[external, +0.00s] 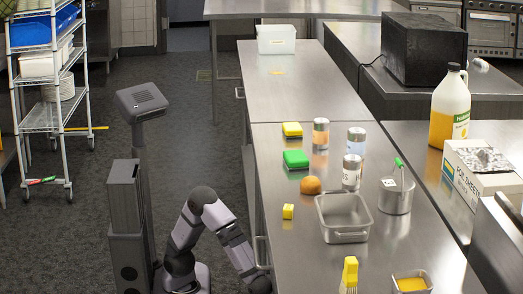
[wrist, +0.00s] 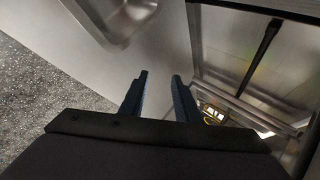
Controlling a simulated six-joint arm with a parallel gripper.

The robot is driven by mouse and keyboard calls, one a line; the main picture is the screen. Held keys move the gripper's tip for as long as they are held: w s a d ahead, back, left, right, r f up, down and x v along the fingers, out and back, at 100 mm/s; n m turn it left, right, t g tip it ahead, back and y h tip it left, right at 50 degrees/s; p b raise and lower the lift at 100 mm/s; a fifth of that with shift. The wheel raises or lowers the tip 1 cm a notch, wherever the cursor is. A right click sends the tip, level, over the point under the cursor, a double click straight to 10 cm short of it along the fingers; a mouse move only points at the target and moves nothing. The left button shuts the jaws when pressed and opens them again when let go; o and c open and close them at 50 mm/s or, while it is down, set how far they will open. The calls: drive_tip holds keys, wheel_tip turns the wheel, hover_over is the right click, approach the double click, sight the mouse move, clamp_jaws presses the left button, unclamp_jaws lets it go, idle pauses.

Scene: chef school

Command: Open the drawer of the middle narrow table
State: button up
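The long steel table (external: 387,256) runs down the middle of the external view. A bar handle (external: 262,252) shows on its left side, close to my arm. Another handle (external: 240,92) shows further back on the adjoining steel table (external: 300,92). My gripper is low beside the near table's left side in the external view, its fingers hidden or out of frame. In the wrist view my gripper (wrist: 160,76) is open, its two dark fingers apart with nothing between them. A steel panel (wrist: 160,45) lies beyond the fingertips. I cannot tell whether the drawer is shut.
The near tabletop holds a steel pan (external: 343,218), sponges (external: 296,158), tins (external: 320,133), a pot (external: 396,195) and a yellow brush (external: 349,273). A wheeled rack (external: 45,120) stands at left. Speckled floor (wrist: 40,95) is clear at left in the wrist view.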

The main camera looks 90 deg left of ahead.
drive_tip(key=s+d+f+n+g+y+p, duration=0.2)
drive_tip(key=s+n+p, duration=0.5)
drive_tip(key=p, duration=1.1)
drive_tip(key=s+d+f+n+g+h+p, duration=0.1)
drive_tip(key=s+d+f+n+g+p, duration=0.45)
drive_tip(key=p, duration=1.15)
drive_tip(key=s+a+r+n+y+p, duration=0.25)
drive_tip(key=s+a+r+p, duration=0.2)
drive_tip(key=a+p, duration=0.5)
drive_tip(key=s+a+r+n+g+y+p, duration=0.1)
drive_tip(key=s+a+r+n+p, duration=0.4)
drive_tip(key=a, duration=0.7)
drive_tip(key=s+a+r+n+y+p, duration=0.1)
drive_tip(key=s+a+r+n+p, duration=0.15)
drive_tip(key=s+a+p, duration=0.55)
drive_tip(key=w+d+r+n+t+h+b, duration=0.2)
drive_tip(key=w+r+n+h, duration=0.2)
drive_tip(key=r, duration=0.5)
drive_tip(key=w+d+r+n+t+h+b, duration=0.2)
drive_tip(key=w+r+n+h, duration=0.3)
drive_tip(key=r, duration=0.5)
drive_tip(key=w+d+r+n+t+h+b, duration=0.2)
drive_tip(key=w+r+n+t+h, duration=0.1)
drive_tip(key=r, duration=0.7)
drive_tip(key=shift+w+d+n+h, duration=0.2)
drive_tip(key=shift+w+n+h, duration=0.45)
drive_tip(key=shift+w+n, duration=0.25)
